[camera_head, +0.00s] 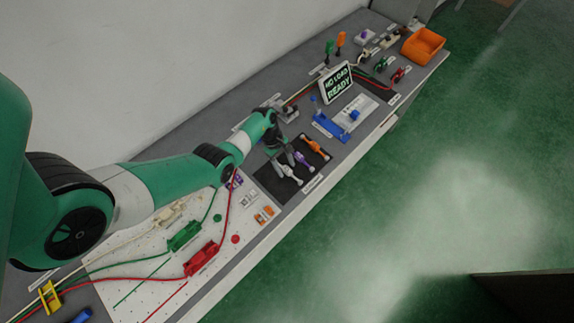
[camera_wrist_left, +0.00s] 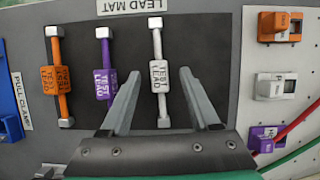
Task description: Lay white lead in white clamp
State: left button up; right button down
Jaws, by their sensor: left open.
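The white lead (camera_wrist_left: 158,76) lies on the black lead mat (camera_wrist_left: 215,35) with its grey end pieces at top and bottom; it also shows in the head view (camera_head: 288,171). My left gripper (camera_wrist_left: 158,78) is open and empty, its two fingers on either side of the white lead in the wrist view. I cannot tell how far above the mat the fingertips are. A small white block (camera_wrist_left: 272,87), which looks like the white clamp, stands right of the mat on the board, between an orange and a purple one. My right gripper is not in view.
A purple lead (camera_wrist_left: 103,80) and an orange lead (camera_wrist_left: 56,80) lie on the mat to the left of the white one. An orange block (camera_wrist_left: 280,26) and a purple block (camera_wrist_left: 262,139) flank the white block. Red and green cables (camera_wrist_left: 296,130) run close by. An orange bin (camera_head: 422,46) stands at the far end.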

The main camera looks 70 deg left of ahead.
aim_at(284, 169)
pick_arm(q)
jog(key=shift+d+f, duration=0.1)
jog(key=shift+f, duration=0.2)
jog(key=shift+r, duration=0.1)
grip_shut()
jog(key=shift+r+p, duration=0.5)
jog(key=shift+r, duration=0.15)
jog(key=r+p, duration=0.2)
jog(key=r, duration=0.1)
jog(key=shift+s+r+p, duration=0.25)
jog(key=shift+p, duration=0.15)
jog(key=s+d+r+p, duration=0.3)
jog(key=s+r+p, duration=0.3)
jog(key=s, duration=0.7)
notch_tip(284, 169, up, 2)
jog(key=shift+d+r, duration=0.1)
jog(key=shift+d, duration=0.25)
